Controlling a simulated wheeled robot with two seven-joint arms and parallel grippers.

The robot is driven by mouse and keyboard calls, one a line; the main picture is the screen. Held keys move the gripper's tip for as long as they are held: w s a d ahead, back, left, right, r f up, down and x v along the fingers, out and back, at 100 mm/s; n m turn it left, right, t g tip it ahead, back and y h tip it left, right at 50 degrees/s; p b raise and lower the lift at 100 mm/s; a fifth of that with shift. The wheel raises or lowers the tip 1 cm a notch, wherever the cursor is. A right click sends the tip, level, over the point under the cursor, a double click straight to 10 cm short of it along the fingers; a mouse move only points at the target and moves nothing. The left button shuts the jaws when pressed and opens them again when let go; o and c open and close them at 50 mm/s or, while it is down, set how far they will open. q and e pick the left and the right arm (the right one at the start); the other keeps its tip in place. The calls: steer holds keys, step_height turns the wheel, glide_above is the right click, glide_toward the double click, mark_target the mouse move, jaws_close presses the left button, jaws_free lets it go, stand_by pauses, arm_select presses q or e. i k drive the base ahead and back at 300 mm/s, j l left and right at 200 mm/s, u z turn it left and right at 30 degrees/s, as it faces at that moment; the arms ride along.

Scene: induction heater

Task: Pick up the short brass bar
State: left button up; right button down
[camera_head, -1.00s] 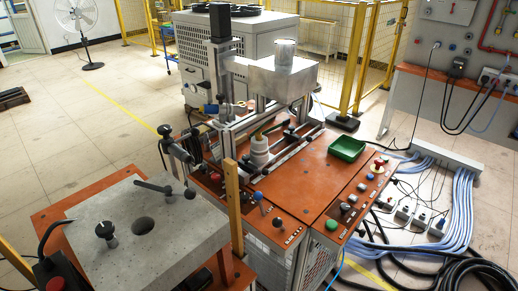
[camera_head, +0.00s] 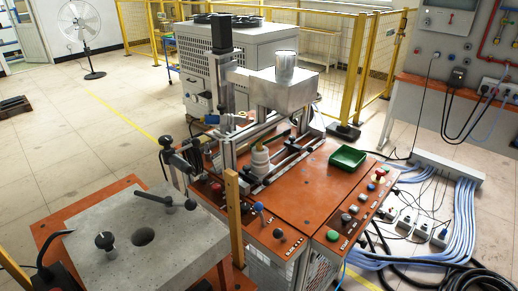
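I cannot make out the short brass bar for certain. A small yellowish tip (camera_head: 262,141) shows at the top of the white stepped holder (camera_head: 260,160) on the orange machine top (camera_head: 300,190). It is too small to tell whether it is the bar. Neither of my grippers is in view.
A green tray (camera_head: 347,157) sits on the machine top, beside buttons and knobs. A grey block (camera_head: 185,235) with a round hole and black handles stands at the lower left, by an upright yellowish post (camera_head: 233,215). Cables (camera_head: 455,205) cover the floor at right.

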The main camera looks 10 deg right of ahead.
mark_target(259, 147)
steer(key=i+l+z, duration=0.4)
steer(key=l, duration=0.15)
steer(key=i+l+z, duration=0.4)
steer(key=k+l, duration=0.1)
steer(key=l, duration=0.05)
